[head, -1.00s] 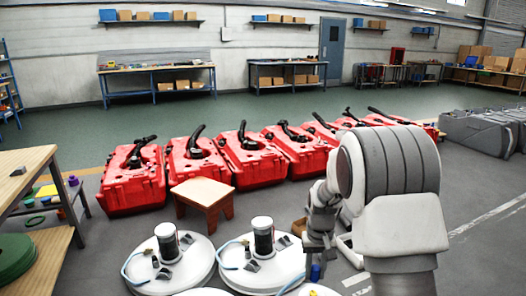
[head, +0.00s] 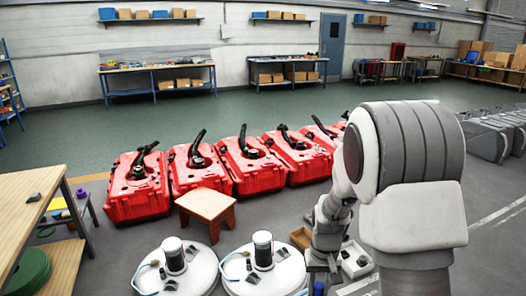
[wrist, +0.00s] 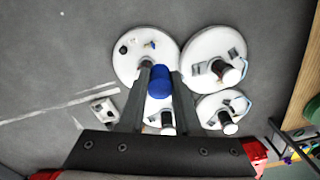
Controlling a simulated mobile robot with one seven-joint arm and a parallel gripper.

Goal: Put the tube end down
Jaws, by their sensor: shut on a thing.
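My gripper (wrist: 163,90) is shut on a short blue cylindrical piece (wrist: 160,78), apparently the tube end, between its two dark fingers. In the wrist view it hangs over several white round lids, and I cannot tell how high. In the head view the blue piece (head: 318,288) shows low, under my gripper (head: 318,270), right of the lids. Two lids (head: 205,270) (head: 292,274) show there, each with a black-and-white cylinder and a pale blue tube. Any tube behind the blue piece is hidden.
A wooden stool (head: 206,206) stands behind the lids, before a row of red tanks (head: 136,190). A small cardboard box (head: 300,238) and a pale tray (head: 356,260) lie near my arm. A wooden bench (head: 30,215) is at left. Grey floor opens at right.

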